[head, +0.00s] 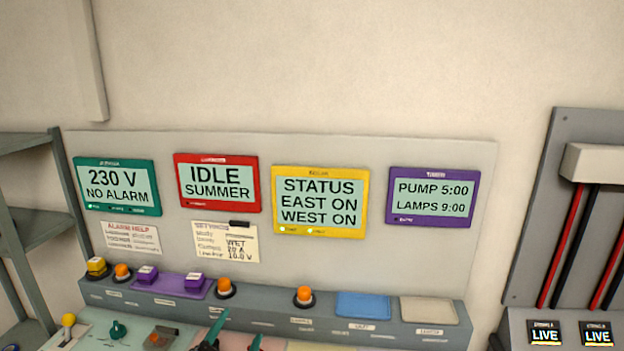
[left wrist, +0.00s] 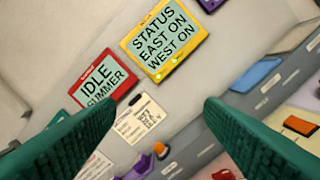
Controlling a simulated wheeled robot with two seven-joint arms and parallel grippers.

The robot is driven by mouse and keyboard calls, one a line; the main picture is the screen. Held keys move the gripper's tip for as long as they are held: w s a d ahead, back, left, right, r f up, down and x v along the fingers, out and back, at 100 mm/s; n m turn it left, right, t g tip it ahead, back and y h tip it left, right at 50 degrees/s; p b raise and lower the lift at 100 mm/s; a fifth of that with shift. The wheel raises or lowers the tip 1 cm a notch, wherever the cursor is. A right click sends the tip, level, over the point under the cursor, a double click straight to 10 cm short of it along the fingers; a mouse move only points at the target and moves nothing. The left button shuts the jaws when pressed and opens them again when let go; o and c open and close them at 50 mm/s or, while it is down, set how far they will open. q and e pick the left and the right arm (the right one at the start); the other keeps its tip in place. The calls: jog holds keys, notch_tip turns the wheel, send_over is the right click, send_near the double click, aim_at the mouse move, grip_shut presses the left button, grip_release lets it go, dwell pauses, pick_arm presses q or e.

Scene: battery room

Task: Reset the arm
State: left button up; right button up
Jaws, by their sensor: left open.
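My left gripper (head: 235,335) shows at the bottom of the head view, its two green fingers pointing up in front of the console. It is open and empty. In the left wrist view my left gripper (left wrist: 160,108) has its fingers wide apart, with the wall board and a paper note between them. No object touches the fingertips as far as I can see. My right gripper is not in view.
A grey console ledge (head: 262,318) carries orange buttons (head: 304,294), purple switches (head: 194,281), a blue pad (head: 362,305) and a beige pad (head: 429,310). Above are green, red, yellow (head: 319,233) and purple screens. Shelves stand left; a cabinet with cables stands right.

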pick_arm(q)
jog(key=s+a+f+n+g+y, duration=0.2)
jog(key=s+a+f+n+g, duration=0.15)
jog(key=s+f, duration=0.3)
jog(key=s+a+f+n+g+y, duration=0.25)
jog(key=s+f+g, duration=0.2)
jog(key=f, duration=0.25)
jog(key=s+a+f+n+g+h, duration=0.1)
jog(key=s+f+g, duration=0.3)
jog(key=s, duration=0.4)
jog(key=s+a+f+n+g+h, duration=0.1)
jog(key=s+f+n+g, duration=0.15)
jog(key=s+f, duration=0.4)
notch_tip(320, 180, down, 33)
jog(key=s+g+b, duration=0.2)
jog(key=b, duration=0.9)
jog(key=s+a+f+b, duration=0.1)
jog(key=s+f+b, duration=0.3)
jog(key=s+f, duration=0.4)
jog(key=s+a+f+m+g+b, duration=0.1)
jog(key=s+f+b, duration=0.4)
jog(key=f, duration=1.3)
jog(key=s, duration=0.4)
jog(key=shift+a+y, duration=0.25)
jog(key=shift+y, duration=0.1)
